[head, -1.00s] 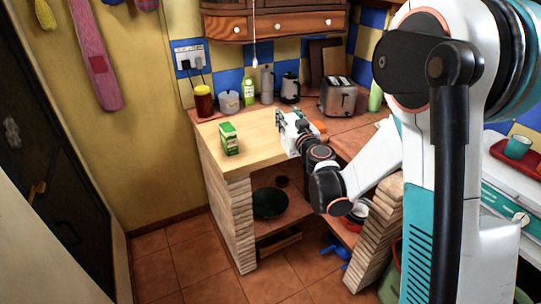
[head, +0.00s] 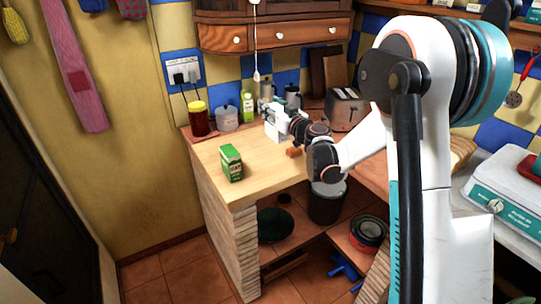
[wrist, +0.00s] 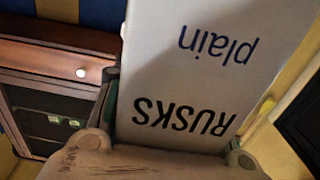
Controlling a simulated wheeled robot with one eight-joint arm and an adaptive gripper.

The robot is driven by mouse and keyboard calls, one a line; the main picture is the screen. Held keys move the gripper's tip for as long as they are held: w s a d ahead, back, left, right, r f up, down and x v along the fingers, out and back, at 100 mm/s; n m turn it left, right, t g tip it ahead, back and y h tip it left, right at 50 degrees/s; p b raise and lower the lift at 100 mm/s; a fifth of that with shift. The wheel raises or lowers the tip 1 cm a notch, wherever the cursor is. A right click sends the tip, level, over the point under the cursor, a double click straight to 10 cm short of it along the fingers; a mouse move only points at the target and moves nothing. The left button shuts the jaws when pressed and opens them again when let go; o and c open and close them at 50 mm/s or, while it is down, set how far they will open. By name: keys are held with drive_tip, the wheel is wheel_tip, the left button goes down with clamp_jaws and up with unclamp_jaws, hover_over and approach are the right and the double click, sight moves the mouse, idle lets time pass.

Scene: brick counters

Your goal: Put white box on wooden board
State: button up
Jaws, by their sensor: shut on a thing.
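The white box (head: 277,124), marked "RUSKS plain", is in my gripper (head: 285,117). My gripper is shut on it, and the box fills the middle of the wrist view (wrist: 185,70), its lettering upside down there. In the head view the box is over the back right part of the pale wooden board (head: 255,187) that tops the brick counter. My gripper and arm partly hide the box. I cannot tell whether its bottom touches the wood.
A green carton (head: 231,163) stands on the pale wood, left of the white box. A toaster (head: 345,109) stands right. The wood's front part is clear.

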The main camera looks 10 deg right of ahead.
wheel_tip(320, 180, down, 16)
drive_tip(key=b, duration=0.5)
drive_tip(key=o, duration=1.1)
drive_tip(key=shift+f, duration=0.1)
